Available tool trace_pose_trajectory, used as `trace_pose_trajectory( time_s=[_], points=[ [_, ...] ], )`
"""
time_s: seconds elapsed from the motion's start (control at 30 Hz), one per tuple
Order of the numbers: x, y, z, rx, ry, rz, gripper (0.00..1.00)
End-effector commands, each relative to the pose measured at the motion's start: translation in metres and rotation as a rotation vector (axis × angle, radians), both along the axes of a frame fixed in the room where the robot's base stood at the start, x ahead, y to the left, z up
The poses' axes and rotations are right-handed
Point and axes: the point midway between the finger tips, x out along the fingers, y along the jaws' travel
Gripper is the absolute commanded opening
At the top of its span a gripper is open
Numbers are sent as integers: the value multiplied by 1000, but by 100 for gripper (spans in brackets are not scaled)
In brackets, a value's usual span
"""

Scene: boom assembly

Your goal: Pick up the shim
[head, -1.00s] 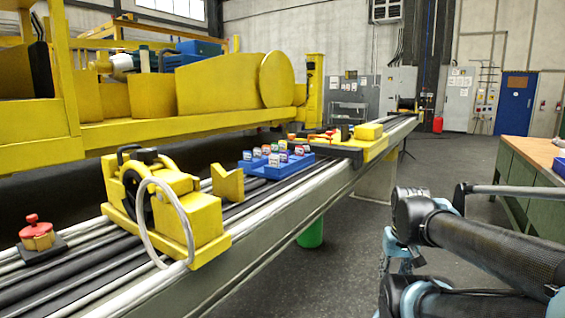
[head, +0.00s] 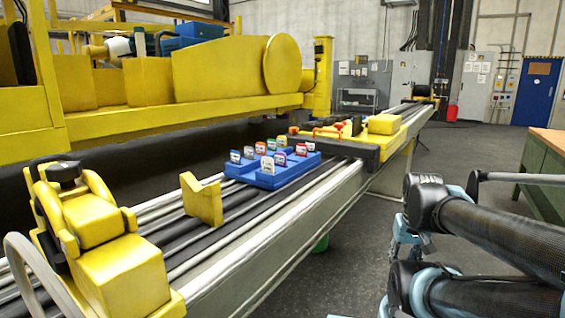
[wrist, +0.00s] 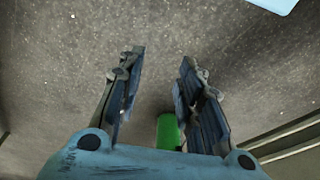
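A blue tray (head: 262,178) lies on the long rail bench, near the middle of the head view. Several small upright pieces with white label faces (head: 268,164) stand in it, in differing colours. They may be the shims, but they are too small to read, and I cannot tell which one the task means. My gripper (wrist: 158,62) is open and empty in the wrist view, its two fingers apart above the grey floor. No tray or labelled piece shows between the fingers. In the head view, my folded arm is at the right, well apart from the tray.
A yellow clamp fixture (head: 100,240) and a yellow V-block (head: 202,200) sit on the rails left of the tray. A yellow block (head: 384,124) is beyond it. A green cylinder (wrist: 168,132) stands below the gripper. Floor right of the bench is open; a green workbench (head: 548,185) is far right.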

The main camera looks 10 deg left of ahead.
Motion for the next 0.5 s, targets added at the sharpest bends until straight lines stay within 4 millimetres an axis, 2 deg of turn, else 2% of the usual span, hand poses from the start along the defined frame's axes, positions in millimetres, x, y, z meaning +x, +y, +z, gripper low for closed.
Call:
trace_pose_trajectory(
  time_s=[0.37,0.4,0.5],
  points=[
    [0,0,0,0,0,1,33],
    [-6,1,6,0,-9,4,33],
    [-1,4,19,0,-10,30,33]
  ],
)
